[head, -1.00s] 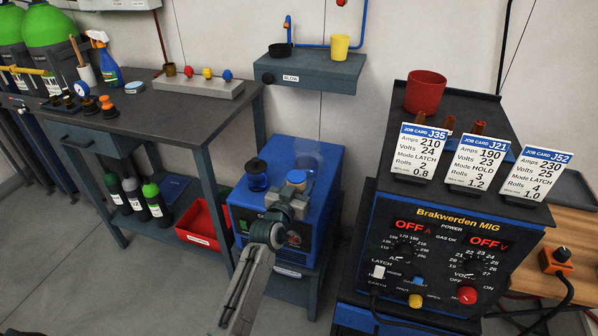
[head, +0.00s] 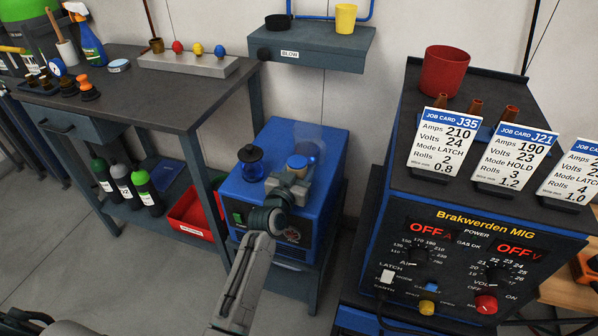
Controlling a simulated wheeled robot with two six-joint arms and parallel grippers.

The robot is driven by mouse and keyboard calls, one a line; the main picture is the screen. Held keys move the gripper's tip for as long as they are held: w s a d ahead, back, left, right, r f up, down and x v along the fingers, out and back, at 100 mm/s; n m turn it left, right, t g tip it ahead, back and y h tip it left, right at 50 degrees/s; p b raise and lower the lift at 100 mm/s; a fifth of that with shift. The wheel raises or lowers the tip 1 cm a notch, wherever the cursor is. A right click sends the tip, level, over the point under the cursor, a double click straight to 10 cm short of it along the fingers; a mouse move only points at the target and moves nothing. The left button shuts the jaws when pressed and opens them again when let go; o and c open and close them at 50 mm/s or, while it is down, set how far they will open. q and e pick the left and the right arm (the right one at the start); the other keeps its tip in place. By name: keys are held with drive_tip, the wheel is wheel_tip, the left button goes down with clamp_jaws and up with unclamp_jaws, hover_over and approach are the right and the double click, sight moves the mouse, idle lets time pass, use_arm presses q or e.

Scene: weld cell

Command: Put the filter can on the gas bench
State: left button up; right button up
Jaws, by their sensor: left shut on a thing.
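My left gripper (head: 290,184) is over the top of the blue welder cooler unit (head: 318,208). I cannot tell whether the can still touches the unit. A dark blue see-through jar with a black cap (head: 252,163) stands just left of it. The gas bench (head: 140,92), a dark grey worktop on legs, is at the upper left, apart from the gripper. My right gripper is not in view.
The bench carries a spray bottle (head: 86,36), orange and black fittings (head: 87,86) and a grey block with coloured knobs (head: 190,63). Its front middle is clear. A blow shelf (head: 312,50) hangs above the unit. The MIG welder (head: 450,230) stands right.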

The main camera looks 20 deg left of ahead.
use_arm(q)
drive_tip(key=shift+s+r, duration=0.1)
drive_tip(key=o, duration=1.1)
